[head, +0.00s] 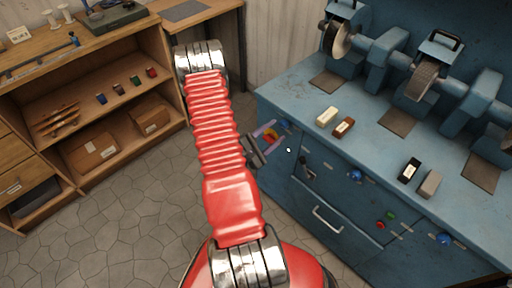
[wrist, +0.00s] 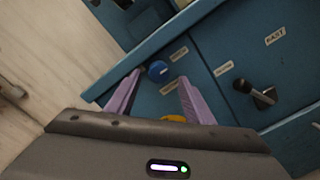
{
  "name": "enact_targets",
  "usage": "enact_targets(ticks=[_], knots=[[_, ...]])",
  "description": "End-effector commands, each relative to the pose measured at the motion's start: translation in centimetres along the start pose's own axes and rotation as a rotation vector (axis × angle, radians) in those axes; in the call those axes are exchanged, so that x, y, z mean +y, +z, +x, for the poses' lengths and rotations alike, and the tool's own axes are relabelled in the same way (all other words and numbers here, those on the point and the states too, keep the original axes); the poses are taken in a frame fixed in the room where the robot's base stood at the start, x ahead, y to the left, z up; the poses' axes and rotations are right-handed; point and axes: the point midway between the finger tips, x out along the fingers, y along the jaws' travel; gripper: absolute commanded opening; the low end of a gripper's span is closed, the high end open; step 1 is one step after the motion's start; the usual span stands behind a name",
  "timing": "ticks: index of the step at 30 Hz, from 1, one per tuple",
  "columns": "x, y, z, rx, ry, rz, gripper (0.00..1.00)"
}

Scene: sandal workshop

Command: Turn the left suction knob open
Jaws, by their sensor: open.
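The left suction knob (wrist: 157,70) is a round blue knob with a pale mark, on the front of the blue cabinet near its left end. It also shows in the head view (head: 286,124), small and close to the fingertips. My gripper (head: 278,132) is open, with two purple fingers pointing at the cabinet front. In the wrist view my gripper (wrist: 160,77) has the knob between or just beyond its fingertips, nearer the left finger. I cannot tell whether a finger touches it. A yellow and red part (head: 270,135) shows between the fingers, partly hidden in the wrist view.
A black lever (wrist: 255,90) stands out to the right of the knob. Further right along the blue cabinet (head: 385,262) are two more blue knobs (head: 355,174), a drawer handle (head: 328,220) and red and green buttons. Grinding machines stand on top. A wooden shelf (head: 70,150) is at left.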

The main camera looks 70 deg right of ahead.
Motion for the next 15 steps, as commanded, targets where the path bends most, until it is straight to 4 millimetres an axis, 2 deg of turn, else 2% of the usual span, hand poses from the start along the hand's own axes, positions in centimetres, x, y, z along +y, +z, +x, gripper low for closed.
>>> enact_targets(ticks=[15], knots=[[-0.1,-0.1,-6.6,0.003,0.001,-0.002,0.48]])
